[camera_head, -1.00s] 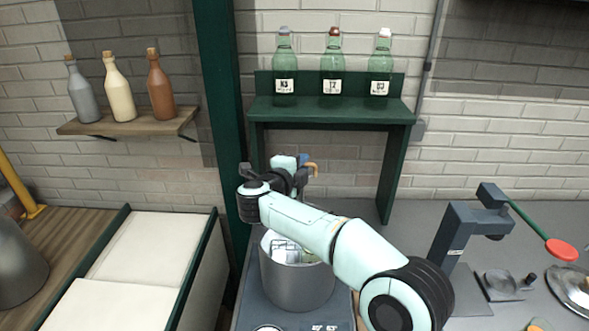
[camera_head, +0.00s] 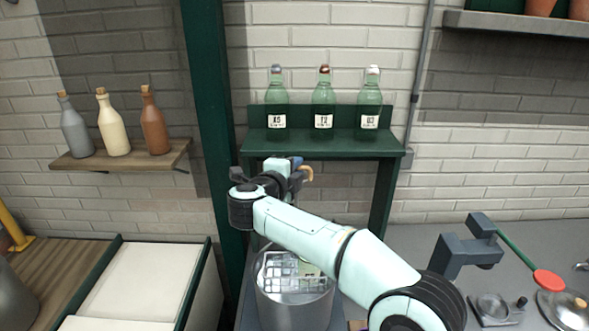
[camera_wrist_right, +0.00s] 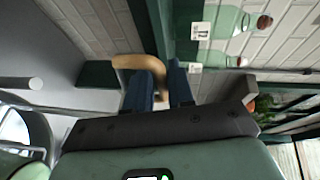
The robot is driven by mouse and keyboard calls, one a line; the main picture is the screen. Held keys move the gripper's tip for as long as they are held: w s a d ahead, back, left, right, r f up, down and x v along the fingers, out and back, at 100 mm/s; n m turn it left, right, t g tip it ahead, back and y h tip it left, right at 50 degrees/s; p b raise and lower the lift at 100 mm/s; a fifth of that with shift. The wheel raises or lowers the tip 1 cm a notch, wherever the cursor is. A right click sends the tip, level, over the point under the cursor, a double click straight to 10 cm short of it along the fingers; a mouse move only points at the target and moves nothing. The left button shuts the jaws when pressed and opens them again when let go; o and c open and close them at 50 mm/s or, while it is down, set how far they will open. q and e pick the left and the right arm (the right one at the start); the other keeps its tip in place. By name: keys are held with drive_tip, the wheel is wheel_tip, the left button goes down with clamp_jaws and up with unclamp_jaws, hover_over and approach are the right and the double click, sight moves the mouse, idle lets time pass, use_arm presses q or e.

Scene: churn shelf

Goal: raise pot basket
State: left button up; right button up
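A grey metal pot (camera_head: 294,312) stands at the lower middle of the head view, with a wire-mesh basket (camera_head: 285,272) at its mouth. The mesh shows at about rim level; my right arm covers part of the basket and pot. My right gripper (camera_head: 301,170) is above and behind the pot. Its blue fingers (camera_wrist_right: 160,90) are closed around the tan, curved basket handle (camera_wrist_right: 138,62), whose hooked end (camera_head: 307,172) also shows in the head view. The link between handle and basket is hidden behind my arm. My left gripper is not in view.
A green shelf (camera_head: 325,146) with green bottles (camera_head: 323,97) stands just behind my right gripper. A green post (camera_head: 207,120) rises close on the left. A dark grey stand (camera_head: 462,250) and red-ended spoon (camera_head: 548,284) are at right.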

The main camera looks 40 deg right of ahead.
drive_tip(key=shift+f, duration=0.1)
drive_tip(key=shift+s+a, duration=0.15)
drive_tip(key=shift+a, duration=0.35)
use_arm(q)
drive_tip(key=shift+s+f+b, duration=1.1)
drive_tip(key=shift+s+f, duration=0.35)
use_arm(e)
drive_tip(key=v, duration=1.2)
drive_tip(key=shift+s, duration=0.2)
drive_tip(key=shift+a, duration=0.15)
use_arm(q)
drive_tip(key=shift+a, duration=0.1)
